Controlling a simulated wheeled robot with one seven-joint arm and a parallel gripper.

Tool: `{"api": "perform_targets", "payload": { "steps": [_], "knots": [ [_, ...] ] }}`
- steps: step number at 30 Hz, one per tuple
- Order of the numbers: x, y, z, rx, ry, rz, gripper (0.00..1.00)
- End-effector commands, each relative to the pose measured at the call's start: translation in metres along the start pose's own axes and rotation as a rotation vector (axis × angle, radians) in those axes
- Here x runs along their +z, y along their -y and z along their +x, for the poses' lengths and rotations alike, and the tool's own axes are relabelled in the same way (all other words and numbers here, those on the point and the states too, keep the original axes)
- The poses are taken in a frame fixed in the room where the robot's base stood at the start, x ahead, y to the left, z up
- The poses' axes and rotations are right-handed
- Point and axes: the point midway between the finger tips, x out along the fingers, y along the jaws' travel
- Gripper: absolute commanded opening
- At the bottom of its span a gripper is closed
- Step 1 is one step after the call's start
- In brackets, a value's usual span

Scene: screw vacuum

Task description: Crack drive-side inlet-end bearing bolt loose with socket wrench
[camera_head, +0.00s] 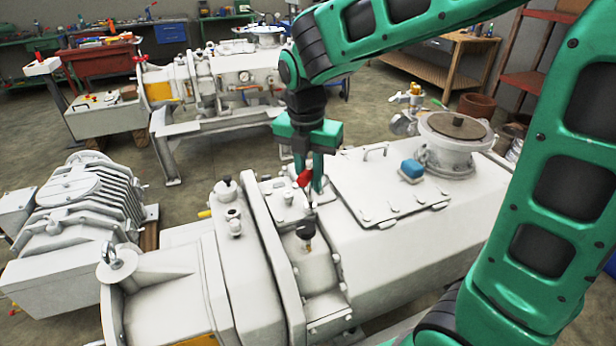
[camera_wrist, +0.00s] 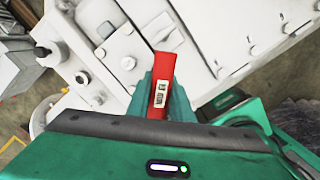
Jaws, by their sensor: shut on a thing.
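My gripper (camera_head: 309,180) is shut on a red-handled tool (camera_head: 304,178), which points down over the white pump housing (camera_head: 330,265). In the wrist view the red handle (camera_wrist: 161,85) sits between the teal fingers (camera_wrist: 160,100) and carries a pale label. The tool's lower end is thin in the head view, and I cannot tell whether it touches the housing. Several bolts show on the housing in the wrist view, one of them a bolt head (camera_wrist: 128,63) left of the handle. I cannot tell which bolt is the drive-side inlet-end bearing bolt.
A black-knobbed fitting (camera_head: 306,231) stands close below the gripper. A finned motor (camera_head: 85,215) is at left, with a second pump (camera_head: 225,75) behind.

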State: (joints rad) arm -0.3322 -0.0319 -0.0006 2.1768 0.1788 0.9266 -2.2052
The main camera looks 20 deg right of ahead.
Motion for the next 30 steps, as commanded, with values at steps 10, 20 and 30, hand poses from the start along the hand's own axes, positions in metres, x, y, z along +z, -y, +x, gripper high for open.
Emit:
{"api": "perform_targets", "payload": {
  "steps": [10,20,30],
  "knots": [
    [-0.0006,-0.0001,0.0060,0.000,0.000,0.000,0.00],
    [-0.0008,-0.0002,0.0088,0.002,0.001,-0.006,0.00],
    [0.0001,-0.0006,0.0096,0.017,0.000,-0.146,0.00]
  ]
}}
